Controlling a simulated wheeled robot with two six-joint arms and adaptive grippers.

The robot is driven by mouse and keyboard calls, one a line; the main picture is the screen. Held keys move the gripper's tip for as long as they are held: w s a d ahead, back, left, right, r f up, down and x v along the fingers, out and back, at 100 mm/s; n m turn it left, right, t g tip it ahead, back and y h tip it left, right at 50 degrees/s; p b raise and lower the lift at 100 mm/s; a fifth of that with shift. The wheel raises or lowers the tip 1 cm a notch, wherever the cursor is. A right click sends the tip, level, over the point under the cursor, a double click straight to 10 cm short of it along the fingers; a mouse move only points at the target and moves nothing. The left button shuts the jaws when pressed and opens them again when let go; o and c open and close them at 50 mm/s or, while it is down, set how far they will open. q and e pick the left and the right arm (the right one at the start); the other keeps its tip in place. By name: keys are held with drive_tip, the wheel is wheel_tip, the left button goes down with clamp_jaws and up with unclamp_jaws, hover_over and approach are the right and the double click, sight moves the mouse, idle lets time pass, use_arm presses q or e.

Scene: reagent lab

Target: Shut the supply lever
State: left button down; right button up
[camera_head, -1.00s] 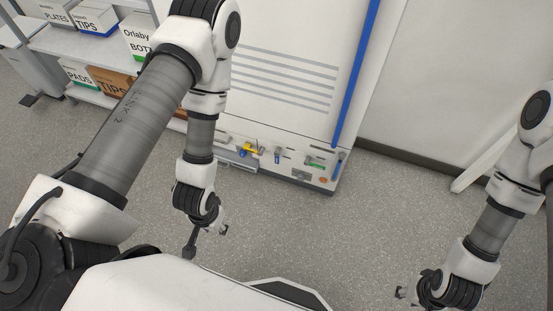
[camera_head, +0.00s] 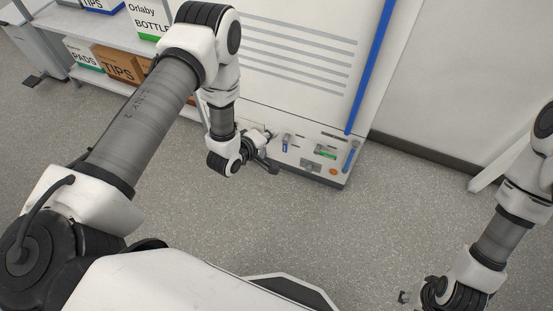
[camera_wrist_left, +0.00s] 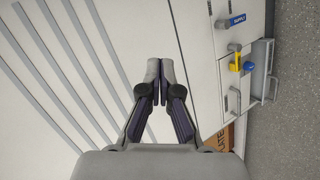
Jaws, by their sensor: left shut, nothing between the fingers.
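The supply lever (camera_head: 285,142) is a blue handle on the lower front panel of the tall white cabinet. It hangs downward in the head view. In the left wrist view the lever (camera_wrist_left: 231,21) shows at the upper right, marked SUPPLY. My left gripper (camera_head: 268,135) is just left of the lever in the head view and apart from it. In the left wrist view its fingers (camera_wrist_left: 160,68) are together and empty, in front of the white cabinet face. My right gripper (camera_head: 403,297) is low at the right, far from the panel; its fingers are too small to read.
Shelves with boxes (camera_head: 118,62) stand left. The floor in front is clear.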

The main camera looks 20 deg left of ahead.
use_arm(q)
drive_tip(key=w+a+f+n+t+h+b, duration=0.25)
drive_tip(key=w+f+t+b, duration=0.4)
drive_tip(key=f+b, duration=0.9)
drive_tip(key=a+f+b, duration=0.2)
drive_tip(key=f+b, duration=0.6)
drive_tip(key=f, duration=0.2)
drive_tip(key=a+f+g+y+b, duration=0.1)
drive_tip(key=a+f+b, duration=0.2)
drive_tip(key=f+b, duration=0.6)
drive_tip(key=shift+w+a+f, duration=0.2)
drive_tip(key=shift+w+f, duration=0.15)
drive_tip(key=shift+f, duration=0.3)
use_arm(e)
wheel_tip(320, 180, down, 36)
drive_tip(key=shift+r, duration=0.15)
use_arm(q)
drive_tip(key=shift+w, duration=0.1)
